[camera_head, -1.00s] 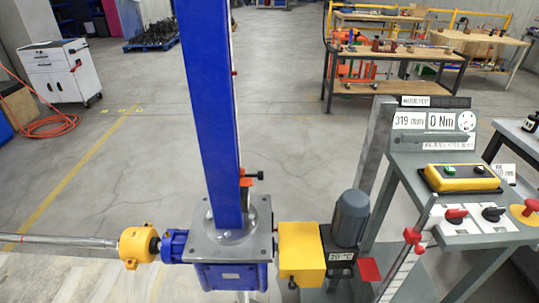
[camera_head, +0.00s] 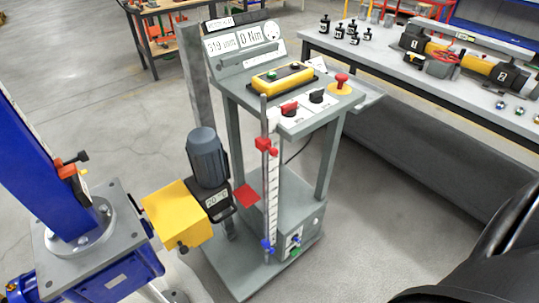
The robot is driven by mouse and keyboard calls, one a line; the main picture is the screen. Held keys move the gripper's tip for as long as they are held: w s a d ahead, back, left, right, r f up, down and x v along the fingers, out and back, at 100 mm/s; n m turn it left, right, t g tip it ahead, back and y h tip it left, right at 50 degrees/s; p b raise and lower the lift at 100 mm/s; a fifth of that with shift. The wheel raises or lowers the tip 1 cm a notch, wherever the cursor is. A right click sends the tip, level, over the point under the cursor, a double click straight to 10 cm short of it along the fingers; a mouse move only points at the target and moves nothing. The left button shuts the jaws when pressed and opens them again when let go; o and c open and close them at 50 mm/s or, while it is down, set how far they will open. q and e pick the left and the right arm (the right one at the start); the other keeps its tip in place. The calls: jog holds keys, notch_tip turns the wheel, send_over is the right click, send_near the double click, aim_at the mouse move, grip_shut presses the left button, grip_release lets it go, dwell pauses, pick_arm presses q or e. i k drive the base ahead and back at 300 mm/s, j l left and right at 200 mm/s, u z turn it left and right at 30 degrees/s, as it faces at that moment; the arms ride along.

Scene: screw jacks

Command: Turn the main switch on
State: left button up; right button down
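A grey control stand (camera_head: 236,95) stands in the middle of the camera_head view. On its sloped top are a red-handled rotary switch (camera_head: 289,108) on a white plate and a black-handled rotary switch (camera_head: 317,96) to its right. The labels are too small to read, so I cannot tell from them which is the main switch. A red mushroom button (camera_head: 341,80) on a yellow base sits further right. A yellow button box (camera_head: 283,77) lies behind the switches. Neither gripper shows; a dark curved shape at the lower right is probably part of my arm.
The blue screw jack (camera_head: 100,260), yellow coupling cover (camera_head: 178,213) and grey motor (camera_head: 207,158) stand left of the stand. A vertical scale (camera_head: 271,190) runs down its front. A workbench (camera_head: 385,65) with parts is on the right. Floor in front is clear.

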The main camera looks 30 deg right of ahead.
aim_at(288, 110)
jog(key=z, duration=1)
